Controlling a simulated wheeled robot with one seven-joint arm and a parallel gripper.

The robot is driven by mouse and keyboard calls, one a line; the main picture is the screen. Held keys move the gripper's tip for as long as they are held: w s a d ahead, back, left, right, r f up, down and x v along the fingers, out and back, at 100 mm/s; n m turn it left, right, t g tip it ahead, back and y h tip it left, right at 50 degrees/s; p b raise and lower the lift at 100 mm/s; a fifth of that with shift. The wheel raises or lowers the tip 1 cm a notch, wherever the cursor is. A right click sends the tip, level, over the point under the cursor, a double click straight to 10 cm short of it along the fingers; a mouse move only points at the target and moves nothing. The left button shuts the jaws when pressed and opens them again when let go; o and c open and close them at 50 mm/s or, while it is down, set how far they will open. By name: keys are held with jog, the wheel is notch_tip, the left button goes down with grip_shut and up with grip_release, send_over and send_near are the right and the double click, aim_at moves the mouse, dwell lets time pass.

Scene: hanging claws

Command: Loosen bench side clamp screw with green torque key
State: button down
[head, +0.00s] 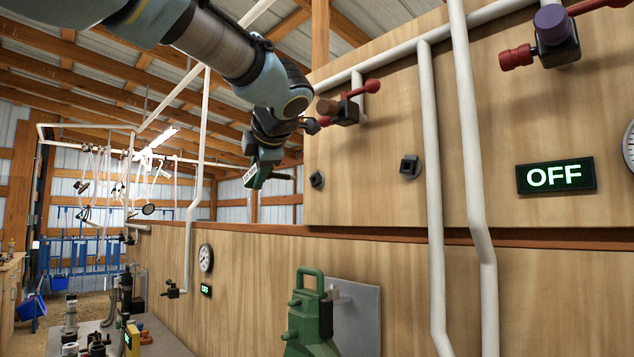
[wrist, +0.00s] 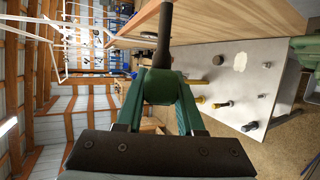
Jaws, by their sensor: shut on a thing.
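My gripper (head: 262,160) is shut on the green torque key (head: 258,178), held in the air left of the upper wooden panel. In the wrist view the key's green body (wrist: 163,88) sits between the fingertips, with its dark shaft (wrist: 165,38) pointing away toward the top of the picture. The key touches nothing but my gripper. Two dark square-ended fittings, one at the panel's middle (head: 410,167) and one near its left edge (head: 317,180), stick out of the wood. I cannot tell which fitting is the bench side clamp screw.
Red-handled valves (head: 345,110) and white pipes (head: 430,150) stand out from the panel (head: 390,100). A green machine (head: 310,325) stands below by a grey plate (head: 360,320). The wrist view shows a metal surface (wrist: 225,60) with several pegs. Hanging claws (head: 100,180) are far left.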

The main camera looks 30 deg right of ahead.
jog(key=b, duration=0.3)
jog(key=shift+f+t, duration=0.3)
jog(key=shift+t, duration=0.1)
jog(key=m+t+b, duration=0.1)
jog(key=t+b, duration=0.3)
jog(key=b, duration=0.6)
jog(key=shift+r+m+t+b, duration=0.1)
jog(key=shift+m+t+b, duration=0.3)
jog(key=shift+b, duration=0.35)
jog(key=shift+r, duration=0.2)
jog(key=shift+f, duration=0.1)
jog(key=shift+f+t+b, duration=0.3)
jog(key=shift+b, duration=0.85)
jog(key=m+t+h+b, duration=0.1)
jog(key=t+b, duration=0.1)
jog(key=b, duration=0.5)
jog(key=shift+m+t, duration=0.3)
